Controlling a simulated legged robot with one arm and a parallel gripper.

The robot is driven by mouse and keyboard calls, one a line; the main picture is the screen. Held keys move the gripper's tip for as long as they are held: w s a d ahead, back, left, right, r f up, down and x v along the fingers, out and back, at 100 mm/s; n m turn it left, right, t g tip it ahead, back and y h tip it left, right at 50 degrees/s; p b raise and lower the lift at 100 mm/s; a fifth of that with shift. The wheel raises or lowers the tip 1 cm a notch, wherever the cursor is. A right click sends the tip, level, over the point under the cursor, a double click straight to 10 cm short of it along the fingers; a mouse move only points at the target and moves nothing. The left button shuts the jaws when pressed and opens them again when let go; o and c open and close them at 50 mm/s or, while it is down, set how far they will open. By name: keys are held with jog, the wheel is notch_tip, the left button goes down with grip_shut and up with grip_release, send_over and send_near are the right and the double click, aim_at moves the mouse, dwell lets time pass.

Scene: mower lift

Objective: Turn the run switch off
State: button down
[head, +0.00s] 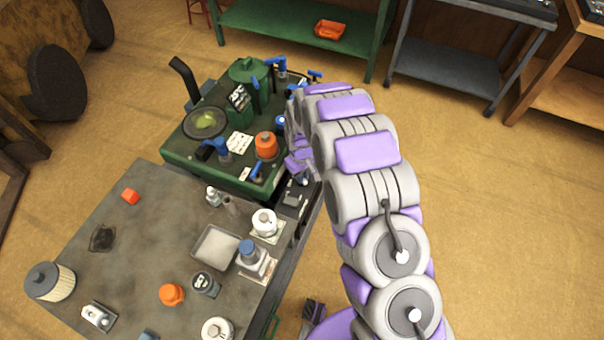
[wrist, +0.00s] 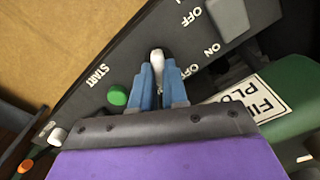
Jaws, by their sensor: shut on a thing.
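In the wrist view, a pale, rounded switch lever (wrist: 157,56) stands on the dark control panel (wrist: 117,62). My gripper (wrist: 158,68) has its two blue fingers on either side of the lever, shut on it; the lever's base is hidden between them. OFF and ON lettering lies to the right of the lever, and START lettering to the left. In the head view my gripper (head: 298,162) is at the right edge of the green mower deck (head: 180,153), and the lever is hidden there.
A green button (wrist: 117,95) sits left of the fingers. A grey block (wrist: 229,17) and a labelled green surface (wrist: 290,122) lie to the right. In the head view a grey workbench (head: 140,235) with several parts stands in front of the mower. The floor at right is clear.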

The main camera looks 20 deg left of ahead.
jog(key=shift+a, duration=0.1)
dwell(0.3)
jog(key=n+p, duration=0.2)
jog(key=shift+r+n, duration=0.1)
jog(key=shift+n, duration=0.2)
jog(key=n+p, duration=0.1)
jog(key=n, duration=0.1)
jog(key=shift+n+p, duration=0.35)
jog(key=shift+n, duration=0.05)
jog(key=n+p, duration=0.1)
jog(key=n, duration=0.5)
jog(key=shift+p, duration=0.4)
jog(key=shift+n, duration=0.4)
jog(key=c, duration=1.1)
grip_release()
jog(key=shift+s+a+f, duration=0.1)
jog(key=shift+a+f, duration=0.1)
jog(key=shift+c, duration=0.2)
